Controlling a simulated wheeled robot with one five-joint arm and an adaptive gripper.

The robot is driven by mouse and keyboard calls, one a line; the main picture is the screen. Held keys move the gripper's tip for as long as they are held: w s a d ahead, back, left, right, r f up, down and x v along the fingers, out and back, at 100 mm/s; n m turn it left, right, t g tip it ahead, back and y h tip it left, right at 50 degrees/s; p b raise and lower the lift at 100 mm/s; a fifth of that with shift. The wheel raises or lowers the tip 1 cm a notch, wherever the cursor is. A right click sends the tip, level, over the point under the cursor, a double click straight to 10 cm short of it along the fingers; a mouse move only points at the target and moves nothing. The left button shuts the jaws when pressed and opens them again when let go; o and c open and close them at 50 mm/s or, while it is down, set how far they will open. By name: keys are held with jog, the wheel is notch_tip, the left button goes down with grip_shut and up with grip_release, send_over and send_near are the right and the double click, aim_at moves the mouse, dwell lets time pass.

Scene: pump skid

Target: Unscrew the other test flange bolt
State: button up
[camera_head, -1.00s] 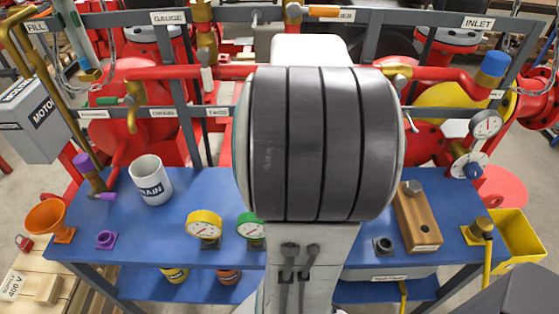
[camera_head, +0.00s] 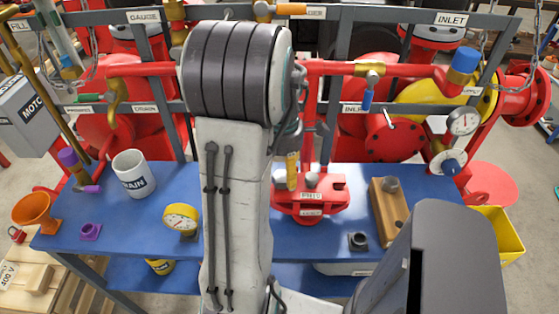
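The red test flange (camera_head: 322,203) stands on the blue bench just right of my arm, with white labels on its front. A grey bolt head (camera_head: 312,180) shows on top of it. The flange's left edge is close to my arm in the picture, and a small grey piece there is too partly covered to identify. A wooden block (camera_head: 388,214) to the right holds a grey bolt (camera_head: 390,185) standing upright.
On the blue bench (camera_head: 340,240) are a white mug (camera_head: 133,174), a yellow gauge (camera_head: 181,218) and a small dark fitting (camera_head: 358,241). A yellow bin (camera_head: 505,237) stands at right.

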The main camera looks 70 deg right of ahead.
aim_at(282, 177)
jog(key=shift+f, duration=2.1)
jog(key=c, duration=1.3)
jog(key=n, duration=0.5)
jog(key=shift+n+b, duration=0.3)
jog(key=o, duration=1.2)
